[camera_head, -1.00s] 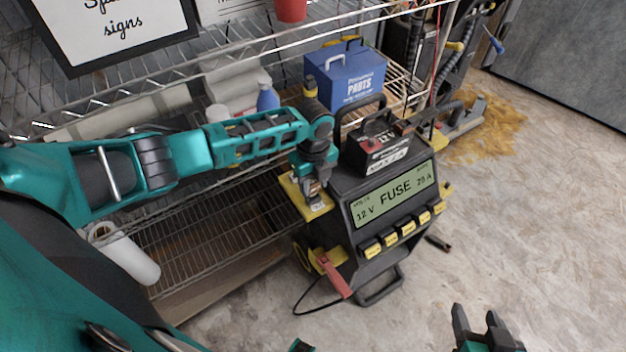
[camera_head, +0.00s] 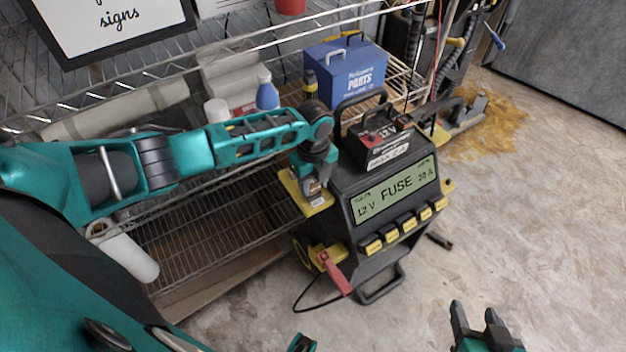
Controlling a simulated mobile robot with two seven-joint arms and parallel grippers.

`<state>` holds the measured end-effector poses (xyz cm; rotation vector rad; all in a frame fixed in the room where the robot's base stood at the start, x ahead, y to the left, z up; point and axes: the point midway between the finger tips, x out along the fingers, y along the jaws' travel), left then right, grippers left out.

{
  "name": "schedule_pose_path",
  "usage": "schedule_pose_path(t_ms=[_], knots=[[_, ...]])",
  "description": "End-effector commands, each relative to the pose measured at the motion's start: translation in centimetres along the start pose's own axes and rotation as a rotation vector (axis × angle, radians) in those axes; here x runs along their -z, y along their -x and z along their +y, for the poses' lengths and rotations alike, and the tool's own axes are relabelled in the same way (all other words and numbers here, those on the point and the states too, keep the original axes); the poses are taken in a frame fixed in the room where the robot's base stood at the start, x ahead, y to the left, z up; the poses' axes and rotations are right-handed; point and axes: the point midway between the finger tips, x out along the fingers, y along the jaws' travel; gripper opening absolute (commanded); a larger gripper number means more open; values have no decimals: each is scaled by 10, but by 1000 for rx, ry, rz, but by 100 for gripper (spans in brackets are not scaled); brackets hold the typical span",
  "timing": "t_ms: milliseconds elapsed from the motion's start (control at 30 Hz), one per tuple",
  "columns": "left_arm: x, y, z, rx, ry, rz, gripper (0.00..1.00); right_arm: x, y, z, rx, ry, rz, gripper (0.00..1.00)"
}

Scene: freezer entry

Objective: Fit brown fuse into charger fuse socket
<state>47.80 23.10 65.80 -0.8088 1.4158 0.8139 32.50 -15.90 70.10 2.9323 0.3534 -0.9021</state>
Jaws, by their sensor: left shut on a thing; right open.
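The charger (camera_head: 365,240) stands on the floor, with a green screen (camera_head: 395,192) reading "12 V FUSE" and a row of yellow buttons below. My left gripper (camera_head: 314,196) points down at the yellow plate (camera_head: 291,186) on the charger's left side. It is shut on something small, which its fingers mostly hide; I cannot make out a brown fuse. The fuse socket is not clearly visible either. My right gripper (camera_head: 474,322) is open and empty at the bottom edge, over bare floor.
A 12V battery (camera_head: 380,142) sits on top of the charger. A blue parts box (camera_head: 345,72) and bottles stand on the wire shelf (camera_head: 215,222) behind. A red clamp (camera_head: 335,272) hangs at the charger's lower left. Floor at right is free.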

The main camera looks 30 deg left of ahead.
Motion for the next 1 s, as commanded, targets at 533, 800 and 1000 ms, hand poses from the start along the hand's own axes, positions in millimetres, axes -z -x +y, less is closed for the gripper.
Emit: schedule_pose_path(t_ms=[533,800,1000], knots=[[0,-7,0,0,0,0,60,-5,-2,2,0,12,-2,55],[0,-7,0,0,0,0,69,-5,-2,2,0,13,-2,55],[-1,2,0,2,0,-1,69,-1,0,2,2,11,-3,55]])
